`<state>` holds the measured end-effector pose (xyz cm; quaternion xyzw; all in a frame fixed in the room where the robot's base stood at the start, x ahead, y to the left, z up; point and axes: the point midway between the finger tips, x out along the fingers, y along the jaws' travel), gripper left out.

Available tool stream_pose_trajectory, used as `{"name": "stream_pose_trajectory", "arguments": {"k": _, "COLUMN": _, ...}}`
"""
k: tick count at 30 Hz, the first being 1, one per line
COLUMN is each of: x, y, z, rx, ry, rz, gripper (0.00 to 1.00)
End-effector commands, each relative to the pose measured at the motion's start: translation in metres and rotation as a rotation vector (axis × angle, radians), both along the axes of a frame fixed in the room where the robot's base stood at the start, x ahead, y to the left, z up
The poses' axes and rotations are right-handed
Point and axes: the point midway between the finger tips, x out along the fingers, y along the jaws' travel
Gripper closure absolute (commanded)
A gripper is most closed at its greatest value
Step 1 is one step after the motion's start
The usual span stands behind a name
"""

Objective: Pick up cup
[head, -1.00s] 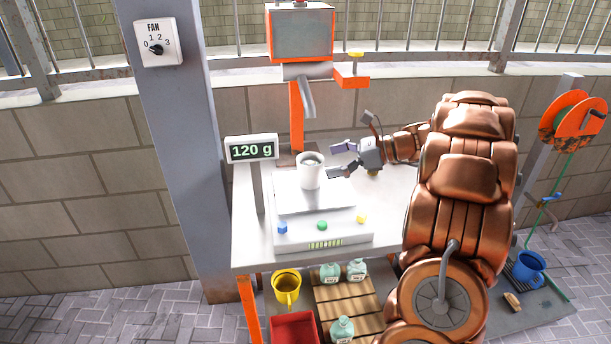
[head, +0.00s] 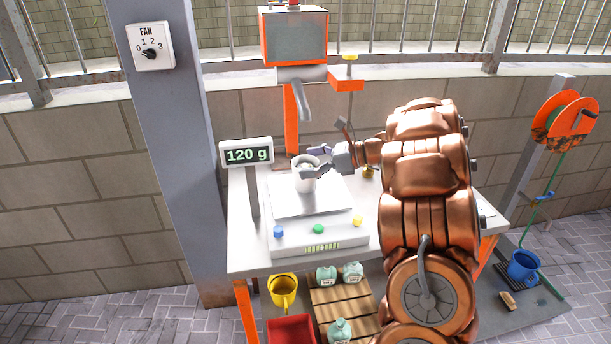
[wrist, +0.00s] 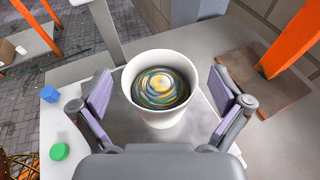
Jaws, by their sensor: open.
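A white cup (head: 304,181) stands upright on the scale's plate (head: 312,205) on the white table. In the wrist view the cup (wrist: 161,118) holds a dark, swirled, multicoloured content. My gripper (head: 313,161) is open and reaches in from the right at the cup's upper part. In the wrist view my gripper (wrist: 160,92) has one padded finger on each side of the cup, with a visible gap on both sides. The cup's far lower side is hidden.
The scale display (head: 248,155) reads 120 g. Blue, green (head: 319,229) and yellow buttons line the scale's front. An orange-framed machine with a spout (head: 302,100) stands behind the cup. Yellow bucket (head: 284,291) and jars sit below; a blue bucket (head: 524,266) is at right.

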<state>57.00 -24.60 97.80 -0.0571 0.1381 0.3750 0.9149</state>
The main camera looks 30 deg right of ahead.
Motion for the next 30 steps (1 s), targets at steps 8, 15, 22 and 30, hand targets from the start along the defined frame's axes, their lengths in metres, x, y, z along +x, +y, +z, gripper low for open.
{"name": "stream_pose_trajectory", "arguments": {"k": 8, "x": 0.0049, "y": 0.0048, "z": -0.0022, "rx": 0.000, "ry": 0.000, "rz": -0.001, "gripper": 0.00}}
{"name": "stream_pose_trajectory", "arguments": {"k": 15, "x": 0.0047, "y": 0.0049, "z": -0.0023, "rx": 0.001, "ry": 0.001, "rz": 0.000, "gripper": 0.14}}
{"name": "stream_pose_trajectory", "arguments": {"k": 22, "x": 0.0046, "y": 0.0049, "z": -0.0024, "rx": 0.001, "ry": 0.001, "rz": 0.000, "gripper": 0.38}}
{"name": "stream_pose_trajectory", "arguments": {"k": 30, "x": 0.0046, "y": 0.0049, "z": -0.0024, "rx": 0.001, "ry": 0.001, "rz": 0.000, "gripper": 0.66}}
